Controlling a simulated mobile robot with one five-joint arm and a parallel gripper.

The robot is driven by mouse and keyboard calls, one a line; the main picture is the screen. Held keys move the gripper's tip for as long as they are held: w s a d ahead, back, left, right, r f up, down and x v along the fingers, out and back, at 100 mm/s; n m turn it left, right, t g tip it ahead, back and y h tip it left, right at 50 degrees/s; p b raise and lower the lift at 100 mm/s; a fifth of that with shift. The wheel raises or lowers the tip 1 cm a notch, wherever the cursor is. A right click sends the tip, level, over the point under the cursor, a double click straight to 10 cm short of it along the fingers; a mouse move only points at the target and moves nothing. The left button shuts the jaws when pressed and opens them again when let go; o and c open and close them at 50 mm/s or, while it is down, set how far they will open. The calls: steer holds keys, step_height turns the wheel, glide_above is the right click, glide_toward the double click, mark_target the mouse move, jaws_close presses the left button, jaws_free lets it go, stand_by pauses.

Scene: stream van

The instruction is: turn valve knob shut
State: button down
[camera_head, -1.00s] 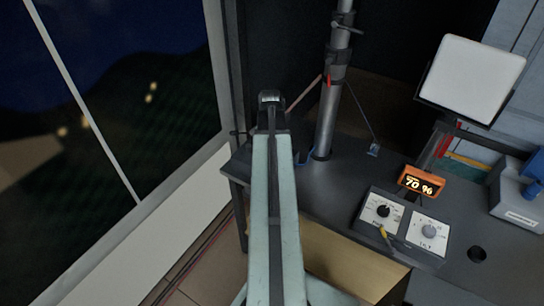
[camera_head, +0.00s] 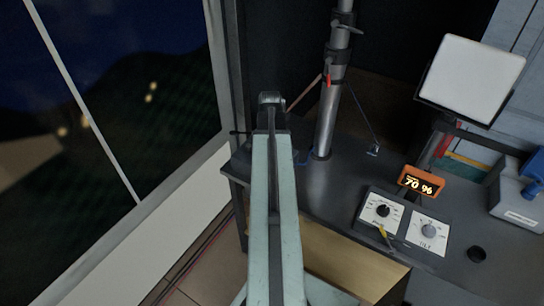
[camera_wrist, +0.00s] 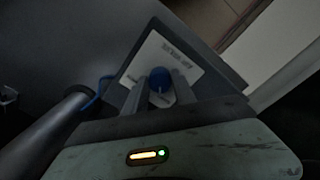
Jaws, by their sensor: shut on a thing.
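The valve knob (camera_wrist: 160,79) is blue and round in the wrist view, in front of a white label plate (camera_wrist: 176,56) on a dark box. The lettering on the plate is too blurred to read. My gripper (camera_wrist: 160,87) is shut on the knob, one finger on each side of it. In the head view my arm (camera_head: 272,190) reaches away over the left end of the desk. There the knob and the fingertips are hidden behind the arm.
A metal mast (camera_head: 328,115) stands right of my arm. The dark desk (camera_head: 320,190) carries a control box with two dials (camera_head: 405,222) and an orange display (camera_head: 421,181) reading 70 %. A window wall is at left. A blue hose (camera_wrist: 97,97) runs beside the valve box.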

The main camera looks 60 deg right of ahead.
steer(key=shift+d+n, duration=0.1)
steer(key=shift+n, duration=0.5)
steer(key=c, duration=1)
jaws_free()
steer(key=shift+r, duration=0.1)
step_height(320, 180, up, 8)
steer(key=p, duration=0.8)
steer(key=shift+w, duration=0.1)
steer(key=shift+f, duration=0.2)
